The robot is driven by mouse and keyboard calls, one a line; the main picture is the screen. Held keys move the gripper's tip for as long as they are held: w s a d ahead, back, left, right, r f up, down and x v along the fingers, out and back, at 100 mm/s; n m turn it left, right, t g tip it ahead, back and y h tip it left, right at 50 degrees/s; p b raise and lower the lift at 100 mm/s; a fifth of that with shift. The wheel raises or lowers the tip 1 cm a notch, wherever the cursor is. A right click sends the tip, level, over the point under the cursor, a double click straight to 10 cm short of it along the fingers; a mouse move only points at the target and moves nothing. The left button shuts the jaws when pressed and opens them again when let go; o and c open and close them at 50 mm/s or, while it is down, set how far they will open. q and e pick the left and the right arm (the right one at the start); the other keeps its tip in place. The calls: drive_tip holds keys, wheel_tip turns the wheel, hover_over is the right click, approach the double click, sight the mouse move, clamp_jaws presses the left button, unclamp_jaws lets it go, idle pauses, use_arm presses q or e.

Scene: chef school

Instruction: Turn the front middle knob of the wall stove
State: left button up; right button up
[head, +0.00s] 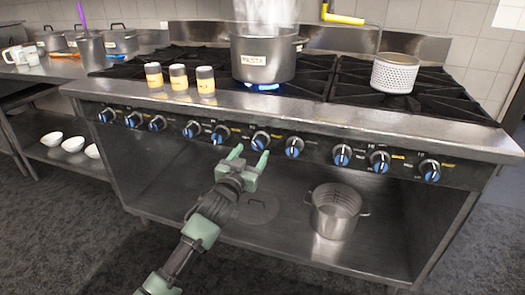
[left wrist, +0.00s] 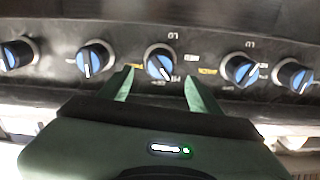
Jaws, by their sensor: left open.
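The wall stove (head: 300,115) has a row of several blue-faced knobs along its front panel. A middle knob (head: 260,140) sits just above the fingertips of my left gripper (head: 250,155) in the head view. My left gripper is open and empty, in front of the panel. In the left wrist view, a blue knob (left wrist: 160,62) with a white pointer slanting down to the right shows between and beyond the open fingertips (left wrist: 158,76). Contact is not visible. I cannot tell for certain which knob of the head view this is. My right gripper is not in view.
A steaming pot labelled PASTA (head: 263,60) stands over a lit blue flame. Three small jars (head: 178,77) stand on the stove's front ledge, and a white perforated pot (head: 394,74) sits on the right burners. A metal pot (head: 335,212) stands on the shelf below.

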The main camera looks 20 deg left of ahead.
sight(257, 147)
use_arm(q)
drive_tip(key=w, duration=0.4)
drive_tip(key=shift+w+f+b, duration=0.1)
drive_tip(key=shift+w+b, duration=0.1)
drive_tip(key=shift+b, duration=0.15)
drive_tip(key=shift+w+d, duration=0.1)
drive_tip(key=shift+w, duration=0.65)
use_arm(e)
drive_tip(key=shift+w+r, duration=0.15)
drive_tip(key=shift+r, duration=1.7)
use_arm(q)
drive_tip(key=c, duration=1.4)
drive_tip(key=shift+o, duration=0.2)
drive_tip(key=m+p, duration=0.3)
drive_tip(key=m, duration=0.2)
drive_tip(key=shift+d+m, duration=0.1)
drive_tip(key=shift+m, duration=0.3)
drive_tip(key=shift+f+m+p, duration=0.1)
drive_tip(key=shift+m+p, duration=0.3)
drive_tip(key=shift+m, duration=0.8)
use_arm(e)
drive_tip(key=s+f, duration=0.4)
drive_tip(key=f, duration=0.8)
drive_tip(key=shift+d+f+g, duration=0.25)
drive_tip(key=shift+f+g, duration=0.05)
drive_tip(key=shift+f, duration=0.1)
use_arm(q)
drive_tip(key=o, duration=1.4)
drive_tip(key=shift+c, duration=0.2)
